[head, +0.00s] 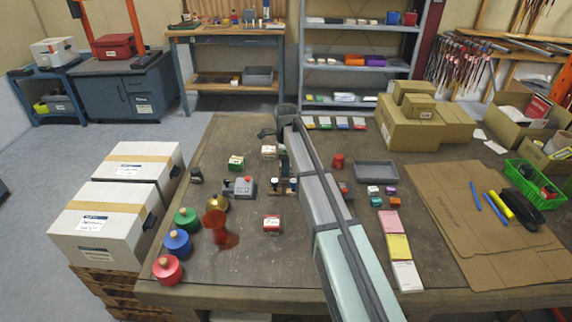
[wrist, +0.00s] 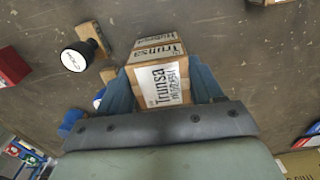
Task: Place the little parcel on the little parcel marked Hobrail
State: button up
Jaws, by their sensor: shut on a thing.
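My gripper (wrist: 162,82) is shut on a little brown cardboard parcel (wrist: 158,72) with a white label reading "Trunsa", seen in the wrist view. Its blue fingers press on both sides of it. In the head view my arm largely hides the gripper and the held parcel. Little parcels stand on the bench there: one with green (head: 236,162), one at the back (head: 268,152) and one with red (head: 272,223) nearer the front. Their labels are too small to read, so I cannot tell which is marked Hobrail.
A grey device (head: 239,188), a red funnel-like object (head: 215,225) and coloured weights (head: 177,242) stand left. A grey tray (head: 376,172) lies right. Bare bench surrounds the front parcel.

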jog(key=shift+f, duration=0.15)
jog(key=o, duration=1.1)
notch_tip(320, 180, up, 12)
jog(key=shift+r, duration=0.15)
